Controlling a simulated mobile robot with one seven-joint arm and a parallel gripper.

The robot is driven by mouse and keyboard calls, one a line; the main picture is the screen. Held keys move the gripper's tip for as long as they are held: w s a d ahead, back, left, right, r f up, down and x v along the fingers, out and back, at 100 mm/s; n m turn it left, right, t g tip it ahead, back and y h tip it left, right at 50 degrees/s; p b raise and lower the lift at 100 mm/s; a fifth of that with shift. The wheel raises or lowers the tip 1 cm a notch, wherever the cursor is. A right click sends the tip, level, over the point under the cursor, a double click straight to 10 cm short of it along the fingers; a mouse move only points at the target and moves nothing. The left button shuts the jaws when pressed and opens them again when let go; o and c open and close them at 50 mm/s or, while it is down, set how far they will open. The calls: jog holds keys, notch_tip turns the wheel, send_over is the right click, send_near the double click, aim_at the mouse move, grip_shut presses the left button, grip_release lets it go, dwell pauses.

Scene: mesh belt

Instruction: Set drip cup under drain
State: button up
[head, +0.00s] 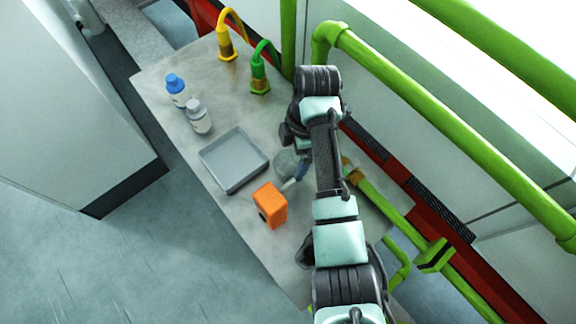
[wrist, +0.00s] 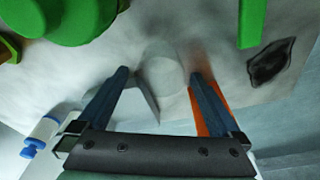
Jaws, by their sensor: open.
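A clear, pale cup (head: 285,162) stands on the grey table, partly hidden by my arm in the head view. In the wrist view the cup (wrist: 161,68) is a faint, see-through round shape between and just beyond my fingertips. My gripper (wrist: 160,76) is open, with one finger on each side of the cup; I cannot tell if either touches it. In the head view my gripper (head: 295,178) is low over the table beside the orange box. A yellow hooked pipe (head: 226,38) and a green hooked pipe (head: 260,70) stand at the back. I cannot tell which is the drain.
The orange box (head: 270,206) is close to my gripper, behind its right finger in the wrist view. A grey tray (head: 234,160) lies left of the cup. A blue-capped bottle (head: 176,90) and grey bottle (head: 198,117) stand further back. A dark patch (wrist: 270,62) marks the table.

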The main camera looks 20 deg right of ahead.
aim_at(286, 173)
jog(key=f, duration=0.2)
jog(key=a+f+p, duration=0.1)
jog(key=f, duration=0.2)
jog(key=shift+a+f, duration=0.1)
